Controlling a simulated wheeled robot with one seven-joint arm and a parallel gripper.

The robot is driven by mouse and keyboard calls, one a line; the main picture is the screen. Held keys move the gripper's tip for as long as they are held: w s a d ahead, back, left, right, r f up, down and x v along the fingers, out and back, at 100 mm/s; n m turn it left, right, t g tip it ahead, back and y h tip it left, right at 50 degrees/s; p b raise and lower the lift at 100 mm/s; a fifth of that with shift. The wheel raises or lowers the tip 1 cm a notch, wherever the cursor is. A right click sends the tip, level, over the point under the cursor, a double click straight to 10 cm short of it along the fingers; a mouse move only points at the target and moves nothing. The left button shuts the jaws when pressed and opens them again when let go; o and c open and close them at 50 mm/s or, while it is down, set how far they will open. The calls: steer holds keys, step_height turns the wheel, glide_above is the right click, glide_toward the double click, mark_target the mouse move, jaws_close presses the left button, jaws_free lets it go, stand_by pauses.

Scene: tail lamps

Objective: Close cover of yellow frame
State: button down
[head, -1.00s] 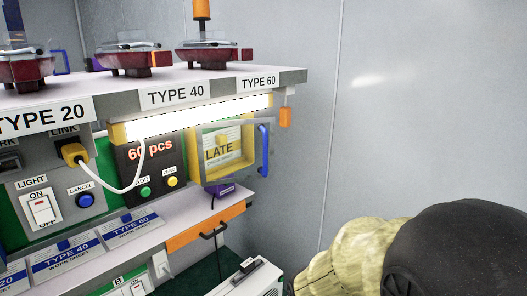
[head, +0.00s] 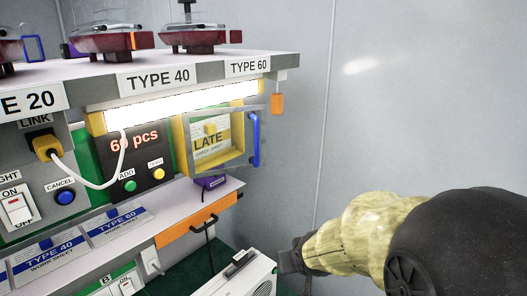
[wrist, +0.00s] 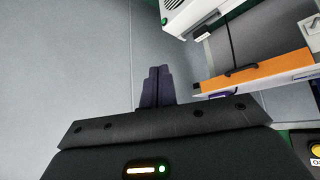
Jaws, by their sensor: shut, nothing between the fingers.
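The yellow frame (head: 180,150) is on the green panel under the lit shelf in the head view, with a sheet reading "LATE" (head: 208,142) inside. Its grey-edged, see-through cover (head: 224,164) stands out from the frame and looks ajar; the exact angle is hard to tell. A blue handle (head: 255,140) is on the cover's right edge. My gripper (head: 284,263) is low and right of the frame, well below the handle and apart from it. In the wrist view its dark fingers (wrist: 157,88) are together and empty. The frame and cover are not clear in the wrist view.
A white box (head: 240,278) stands below, close to my gripper. An orange drawer front (head: 195,222) with a dark handle juts out under the worktop. An orange block (head: 277,104) hangs from the shelf corner. The grey wall on the right is bare.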

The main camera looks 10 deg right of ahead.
steer(key=w+d+r+t+y+b, duration=0.1)
steer(key=w+d+r+t, duration=0.1)
steer(key=w+r+t, duration=0.3)
steer(key=w+d+r+t+b, duration=0.1)
steer(key=w+r+t, duration=0.15)
steer(key=r, duration=0.45)
step_height(320, 180, up, 9)
steer(key=a+n+t+y, duration=0.2)
steer(key=n+y, duration=0.2)
steer(key=y, duration=0.1)
steer(key=shift+s+r+n+y+b, duration=0.2)
steer(key=shift+n+y+b, duration=0.1)
steer(key=shift+y+b, duration=0.1)
steer(key=shift+w, duration=0.1)
steer(key=p, duration=0.4)
glide_toward(258, 143)
steer(key=x, duration=0.7)
